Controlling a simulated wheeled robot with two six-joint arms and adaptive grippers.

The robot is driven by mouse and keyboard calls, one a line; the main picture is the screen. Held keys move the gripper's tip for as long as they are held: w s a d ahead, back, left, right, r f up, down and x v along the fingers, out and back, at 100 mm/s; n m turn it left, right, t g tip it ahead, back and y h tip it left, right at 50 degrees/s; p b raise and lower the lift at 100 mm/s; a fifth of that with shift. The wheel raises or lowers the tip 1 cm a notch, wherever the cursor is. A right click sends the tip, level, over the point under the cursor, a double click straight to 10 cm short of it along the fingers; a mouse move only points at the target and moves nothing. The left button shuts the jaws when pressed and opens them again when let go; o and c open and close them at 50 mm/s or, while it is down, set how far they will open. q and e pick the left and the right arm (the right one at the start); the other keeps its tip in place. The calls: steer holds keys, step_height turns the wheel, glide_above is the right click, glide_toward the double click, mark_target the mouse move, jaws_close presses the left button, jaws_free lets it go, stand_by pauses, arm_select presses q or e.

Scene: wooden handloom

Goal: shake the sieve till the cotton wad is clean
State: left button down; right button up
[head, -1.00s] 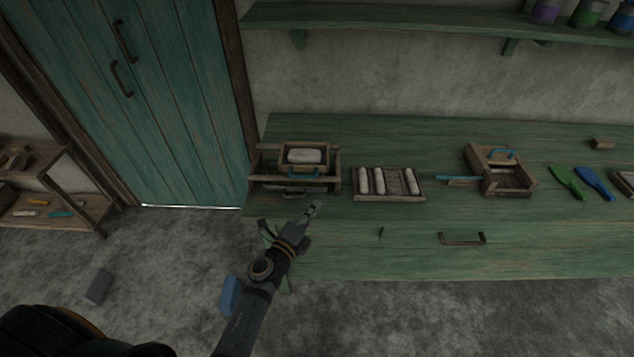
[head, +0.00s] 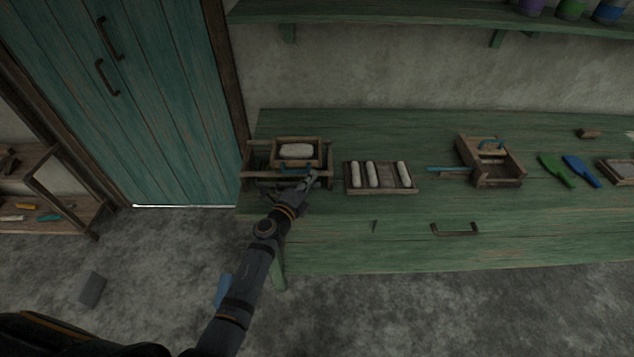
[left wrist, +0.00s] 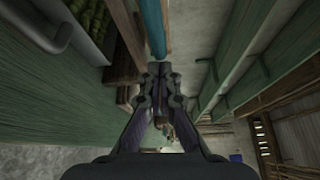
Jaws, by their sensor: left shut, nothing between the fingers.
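The sieve (head: 277,164) is a small wooden box in a low wooden frame (head: 248,160) at the left end of the green bench. The white cotton wad (head: 296,150) lies in the sieve; its cleanness is too small to judge. A blue handle (head: 287,171) crosses the sieve's front, partly hidden by my gripper. My left gripper (head: 310,177) is shut and empty at the front right of the sieve, close to the handle. In the left wrist view my shut left fingers (left wrist: 157,72) point at the blue handle (left wrist: 154,28); I cannot tell whether they touch. My right gripper is not in view.
A wooden tray with three white rolls (head: 372,174) lies right of the sieve. Further right are a wooden box with blue handles (head: 498,176), a green brush (head: 556,170) and a blue brush (head: 581,171). A shelf (head: 400,20) hangs above the bench (head: 400,130).

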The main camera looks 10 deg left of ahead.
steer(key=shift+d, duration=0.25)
arm_select(q)
steer(key=s+a, duration=0.1)
steer(key=a, duration=0.5)
steer(key=shift+s+a, duration=0.15)
steer(key=shift+s, duration=0.05)
steer(key=shift+f, duration=0.1)
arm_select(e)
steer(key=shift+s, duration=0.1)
